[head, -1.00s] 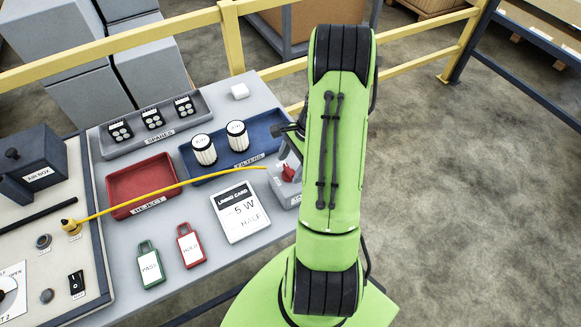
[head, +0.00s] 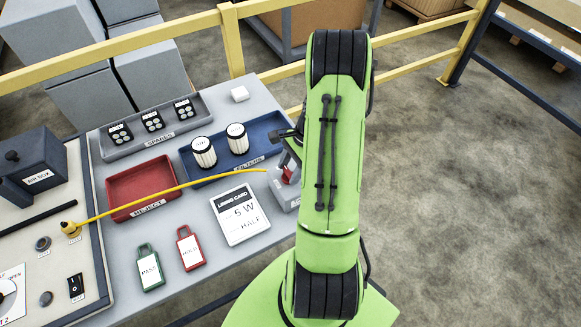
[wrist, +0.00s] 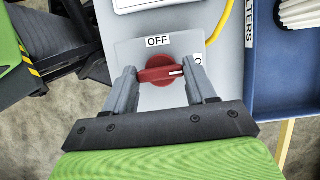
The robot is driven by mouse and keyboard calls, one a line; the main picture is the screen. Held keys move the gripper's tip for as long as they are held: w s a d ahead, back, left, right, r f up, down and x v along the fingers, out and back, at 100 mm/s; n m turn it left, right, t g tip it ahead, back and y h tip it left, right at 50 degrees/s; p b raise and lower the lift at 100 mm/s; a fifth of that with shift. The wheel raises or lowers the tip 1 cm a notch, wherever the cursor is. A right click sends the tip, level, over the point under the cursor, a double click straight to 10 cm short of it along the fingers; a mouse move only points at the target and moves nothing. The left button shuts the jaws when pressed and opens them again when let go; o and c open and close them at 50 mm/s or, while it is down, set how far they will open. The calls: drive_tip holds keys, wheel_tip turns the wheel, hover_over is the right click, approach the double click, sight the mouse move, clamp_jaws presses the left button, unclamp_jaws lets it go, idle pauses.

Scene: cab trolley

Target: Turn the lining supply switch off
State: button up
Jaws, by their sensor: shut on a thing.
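The lining supply switch is a red rotary knob (wrist: 158,70) on a grey plate (wrist: 130,52), with an OFF label (wrist: 158,41) above it. The white mark on the knob points right, toward a second label (wrist: 198,59) that is mostly hidden by a finger. My gripper (wrist: 160,78) has one finger at each end of the knob's bar and is shut on it. In the head view the red knob (head: 287,173) shows at the right end of the table on its grey box (head: 281,191), partly behind my arm. The fingertips are hard to make out there.
A yellow cable (head: 165,190) runs across the table to the switch box. The lining card (head: 240,214), blue filters tray (head: 262,134) and red reject tray (head: 141,188) lie near it. A yellow rail (head: 232,40) stands behind the table. The floor at right is clear.

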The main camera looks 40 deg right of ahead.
drive_tip(key=n+g+p, duration=0.1)
drive_tip(key=n, duration=0.3)
drive_tip(key=shift+w+g, duration=0.15)
drive_tip(key=shift+g, duration=0.25)
drive_tip(key=n, duration=0.2)
drive_tip(key=n+g, duration=0.1)
drive_tip(key=n, duration=0.1)
drive_tip(key=shift+w+n+g+h, duration=0.15)
drive_tip(key=shift+n+g+h, duration=0.15)
drive_tip(key=shift+n, duration=0.1)
drive_tip(key=n+g+h, duration=0.1)
drive_tip(key=n, duration=0.3)
drive_tip(key=shift+a, duration=0.1)
drive_tip(key=n+g+h, duration=0.1)
drive_tip(key=n, duration=0.3)
drive_tip(key=shift+w+a+n, duration=0.1)
drive_tip(key=shift+n, duration=0.2)
drive_tip(key=shift+n+h, duration=0.3)
drive_tip(key=o, duration=1)
drive_tip(key=shift+o, duration=0.2)
drive_tip(key=shift+r, duration=0.1)
